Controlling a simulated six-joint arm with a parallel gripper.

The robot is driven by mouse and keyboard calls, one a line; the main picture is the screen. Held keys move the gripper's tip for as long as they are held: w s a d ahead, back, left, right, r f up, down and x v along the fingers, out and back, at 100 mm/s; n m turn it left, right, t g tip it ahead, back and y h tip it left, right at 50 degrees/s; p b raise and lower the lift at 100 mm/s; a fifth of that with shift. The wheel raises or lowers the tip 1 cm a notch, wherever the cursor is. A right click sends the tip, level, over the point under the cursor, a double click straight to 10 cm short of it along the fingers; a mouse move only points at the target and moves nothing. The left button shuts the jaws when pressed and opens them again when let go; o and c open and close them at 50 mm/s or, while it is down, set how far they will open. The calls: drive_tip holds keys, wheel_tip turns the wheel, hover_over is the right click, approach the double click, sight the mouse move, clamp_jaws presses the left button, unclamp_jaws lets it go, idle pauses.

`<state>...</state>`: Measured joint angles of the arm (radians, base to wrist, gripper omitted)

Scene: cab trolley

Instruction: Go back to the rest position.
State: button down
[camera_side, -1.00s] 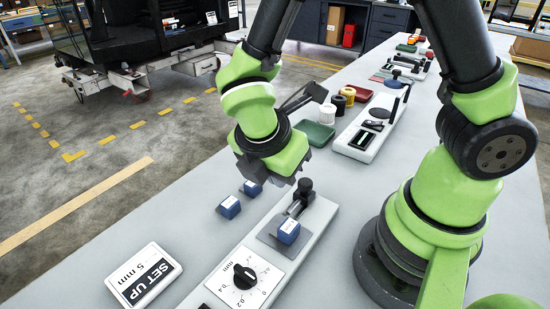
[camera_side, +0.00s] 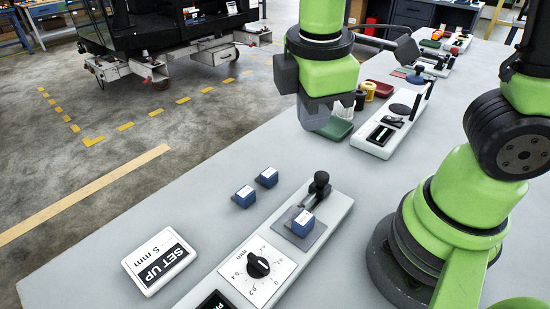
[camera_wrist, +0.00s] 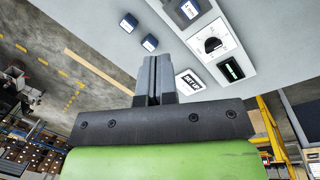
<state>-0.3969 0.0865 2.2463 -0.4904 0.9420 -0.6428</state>
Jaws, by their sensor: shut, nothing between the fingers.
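My gripper (camera_side: 318,118) hangs above the bench in the side view, clear of everything below it. Its two fingers (camera_wrist: 154,80) are together and empty in the wrist view. One blue block (camera_side: 303,223) sits on the dark plate (camera_side: 290,237) of the white gauge fixture (camera_side: 335,208). Two more blue blocks lie on the bench to its left, a nearer one (camera_side: 244,196) and a farther one (camera_side: 267,177). All three blocks also show in the wrist view. No rest position is marked in view.
A "SET UP 5 mm" sign (camera_side: 158,262) lies left of the dial panel (camera_side: 257,268). The bench left of the gripper is clear.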

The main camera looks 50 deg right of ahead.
drive_tip(key=s+d+r+m+t+y, duration=0.35)
drive_tip(key=s+r+m+t, duration=0.4)
drive_tip(key=m, duration=0.75)
drive_tip(key=w+a+f+n+g+h, duration=0.35)
drive_tip(key=f+n, duration=0.35)
drive_tip(key=n, duration=0.4)
drive_tip(key=w+a+f+n+g+h, duration=0.35)
drive_tip(key=w+f+n+g, duration=0.2)
drive_tip(key=n, duration=0.55)
drive_tip(key=shift+t+y, duration=0.25)
drive_tip(key=shift+y, duration=0.2)
drive_tip(key=x, duration=1)
drive_tip(key=shift+s+a+f, duration=0.2)
drive_tip(key=shift+a, duration=0.05)
drive_tip(key=shift+d+f, duration=0.15)
drive_tip(key=shift+d, duration=1.85)
